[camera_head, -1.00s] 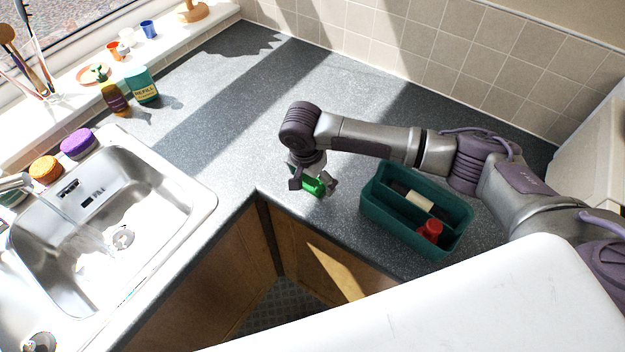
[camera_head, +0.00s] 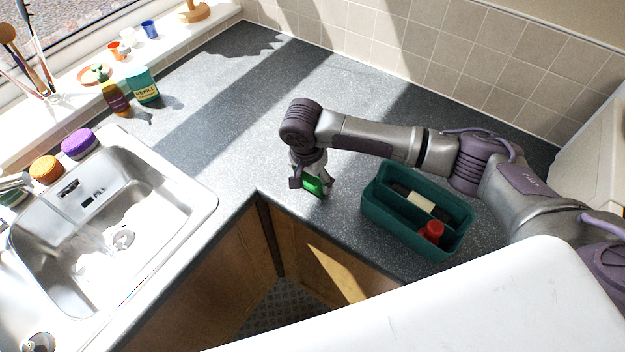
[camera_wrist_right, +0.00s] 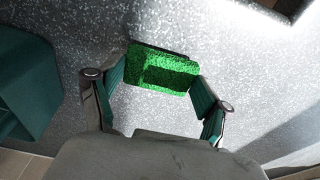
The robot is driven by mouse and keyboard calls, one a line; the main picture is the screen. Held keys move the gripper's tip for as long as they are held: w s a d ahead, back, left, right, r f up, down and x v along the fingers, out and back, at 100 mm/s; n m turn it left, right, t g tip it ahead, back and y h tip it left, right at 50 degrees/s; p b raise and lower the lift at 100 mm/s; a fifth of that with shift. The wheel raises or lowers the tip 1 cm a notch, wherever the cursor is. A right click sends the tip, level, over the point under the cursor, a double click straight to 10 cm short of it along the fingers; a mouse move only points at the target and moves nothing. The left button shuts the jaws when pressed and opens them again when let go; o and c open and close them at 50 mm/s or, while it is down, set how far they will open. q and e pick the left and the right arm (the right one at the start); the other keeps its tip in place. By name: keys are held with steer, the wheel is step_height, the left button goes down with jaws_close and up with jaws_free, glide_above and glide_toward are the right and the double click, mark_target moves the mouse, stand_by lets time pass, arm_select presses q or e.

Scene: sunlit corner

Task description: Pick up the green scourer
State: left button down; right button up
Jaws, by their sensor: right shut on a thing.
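The green scourer (camera_head: 313,186) is at my right gripper (camera_head: 311,187), over the grey worktop near its inner corner. In the right wrist view the scourer (camera_wrist_right: 163,70) is a bright green block between the two fingers of my right gripper (camera_wrist_right: 163,90). The gripper is shut on it, a finger at each end. I cannot tell whether the scourer still touches the worktop. My left gripper is not in view.
A teal caddy (camera_head: 376,212) with a red-topped item (camera_head: 431,232) stands right of the gripper. The steel sink (camera_head: 200,198) lies to the left. A refill bottle (camera_head: 143,86) and a brown bottle (camera_head: 115,97) stand at the back left. The worktop behind the gripper is clear.

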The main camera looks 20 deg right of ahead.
step_height(320, 180, up, 3)
steer(key=shift+f+b, duration=0.1)
steer(key=shift+b, duration=0.4)
steer(key=s+d+r+b, duration=0.1)
steer(key=s+d+r, duration=0.5)
steer(key=s, duration=0.3)
steer(key=shift+s+d+r, duration=0.3)
steer(key=shift+s+r, duration=0.1)
steer(key=shift+r, duration=0.25)
steer(key=shift+o, duration=0.3)
